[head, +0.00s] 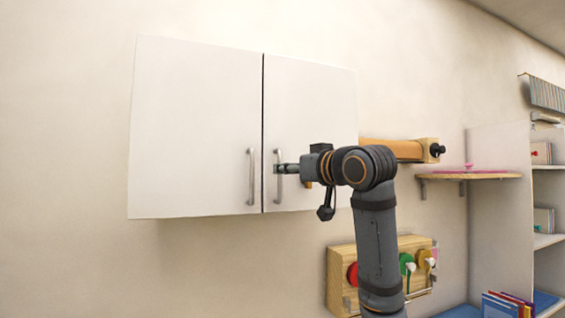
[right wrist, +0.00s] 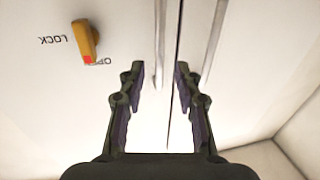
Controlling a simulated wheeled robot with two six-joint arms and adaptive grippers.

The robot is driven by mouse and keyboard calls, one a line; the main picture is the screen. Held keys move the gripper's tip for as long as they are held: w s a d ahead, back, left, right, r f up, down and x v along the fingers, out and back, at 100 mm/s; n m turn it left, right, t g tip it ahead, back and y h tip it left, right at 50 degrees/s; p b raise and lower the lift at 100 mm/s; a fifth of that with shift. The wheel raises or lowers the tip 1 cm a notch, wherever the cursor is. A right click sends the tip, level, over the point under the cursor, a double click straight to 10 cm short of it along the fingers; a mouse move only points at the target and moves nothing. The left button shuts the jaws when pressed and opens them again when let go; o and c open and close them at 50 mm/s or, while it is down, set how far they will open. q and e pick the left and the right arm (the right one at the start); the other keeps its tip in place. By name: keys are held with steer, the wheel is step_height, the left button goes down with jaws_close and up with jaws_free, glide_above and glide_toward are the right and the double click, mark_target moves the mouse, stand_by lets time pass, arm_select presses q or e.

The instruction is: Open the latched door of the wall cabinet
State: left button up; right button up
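The white wall cabinet has a left door (head: 195,120) and a right door (head: 312,95), both shut. Each door has an upright metal bar handle: the right door's handle (head: 278,194) and the left door's handle (head: 251,176). In the right wrist view, a yellow latch knob (right wrist: 86,40) sits on the right door with its red end at the partly covered OPEN marking. My right gripper (head: 279,168) is at the right door's handle. In the right wrist view its fingers (right wrist: 160,68) are apart, with that handle (right wrist: 160,35) between them. My left gripper is out of view.
A wooden box with coloured knobs (head: 340,280) is below the cabinet. An orange roll (head: 400,149) and a small wooden shelf (head: 470,176) are to the right. A bookcase (head: 500,230) stands farther right. The wall left of the cabinet is bare.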

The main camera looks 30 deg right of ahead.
steer(key=w, duration=0.3)
steer(key=shift+w+d+p, duration=0.1)
steer(key=shift+w+p, duration=0.05)
steer(key=shift+p, duration=0.25)
jaws_close()
